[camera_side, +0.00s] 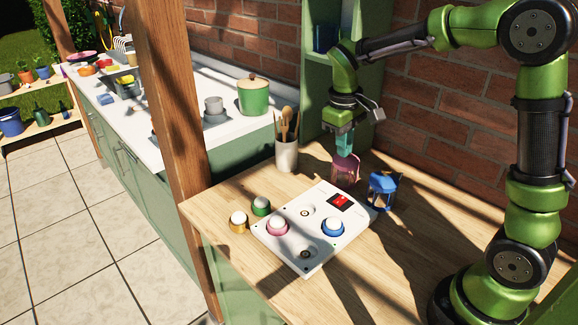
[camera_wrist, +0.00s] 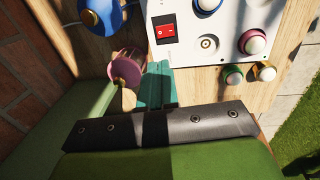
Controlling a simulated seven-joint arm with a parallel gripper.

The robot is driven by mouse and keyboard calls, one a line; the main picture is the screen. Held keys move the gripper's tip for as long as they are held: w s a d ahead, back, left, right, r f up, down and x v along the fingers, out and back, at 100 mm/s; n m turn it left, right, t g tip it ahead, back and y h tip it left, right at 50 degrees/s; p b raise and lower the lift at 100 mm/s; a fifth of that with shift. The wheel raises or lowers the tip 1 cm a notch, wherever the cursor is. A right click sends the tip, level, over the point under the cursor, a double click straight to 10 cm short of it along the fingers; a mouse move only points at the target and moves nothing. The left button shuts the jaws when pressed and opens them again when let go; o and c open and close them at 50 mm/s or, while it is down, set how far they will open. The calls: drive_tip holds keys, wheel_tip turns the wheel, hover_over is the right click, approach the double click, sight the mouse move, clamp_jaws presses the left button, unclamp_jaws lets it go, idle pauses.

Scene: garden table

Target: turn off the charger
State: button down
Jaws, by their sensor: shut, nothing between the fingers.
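The charger (camera_side: 292,255) is a white flat board on the wooden table, with a red switch (camera_side: 339,201) on a black plate at its far right corner. The charger also shows at the top of the wrist view (camera_wrist: 200,68), with the red switch (camera_wrist: 165,30) near its edge.
A pink lantern (camera_side: 346,168) and a blue lantern (camera_side: 383,189) stand close to the charger's far end. A green lamp (camera_side: 261,206) and a yellow lamp (camera_side: 238,221) stand at its left. A white utensil pot (camera_side: 287,153) is behind.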

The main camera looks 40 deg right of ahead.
sight(343, 198)
drive_tip(key=shift+f, duration=0.1)
drive_tip(key=f, duration=0.4)
drive_tip(key=d+f, duration=0.1)
drive_tip(key=f, duration=0.8)
drive_tip(key=shift+d+f, duration=0.3)
drive_tip(key=shift+f, duration=0.05)
drive_tip(key=shift+d+f, duration=0.1)
drive_tip(key=shift+f, duration=0.2)
